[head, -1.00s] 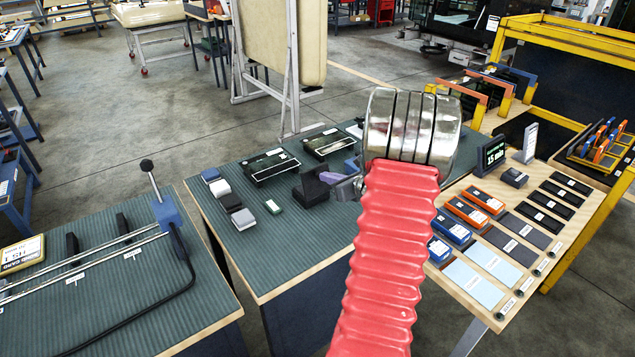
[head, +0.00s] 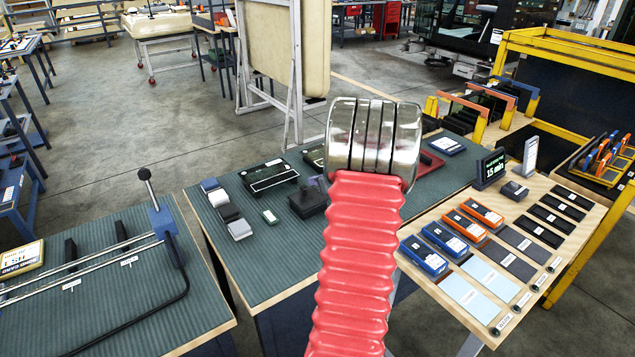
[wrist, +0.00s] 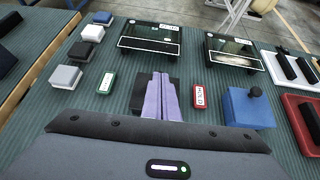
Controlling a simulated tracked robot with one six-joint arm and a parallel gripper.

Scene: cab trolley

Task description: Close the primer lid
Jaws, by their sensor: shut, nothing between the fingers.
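My gripper (wrist: 160,78) shows in the wrist view as two lavender fingers shut together, with nothing between them. They point over a dark block (wrist: 140,92) on the ribbed green mat. I cannot tell whether they touch it. The same dark block (head: 307,203) stands left of my arm in the head view, with a raised part on top. No thing is legibly marked as primer, so I cannot tell which part is its lid. A blue block with a black knob (wrist: 248,110) stands to the right in the wrist view. My arm hides most of the gripper in the head view.
A green tag (wrist: 106,83) and a red HOLD tag (wrist: 200,96) flank the fingers. Two black framed panels (wrist: 148,40) (wrist: 232,52) stand behind. Small blocks (wrist: 78,52) line the left; a red tray (wrist: 302,120) lies right. Bare mat separates them.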

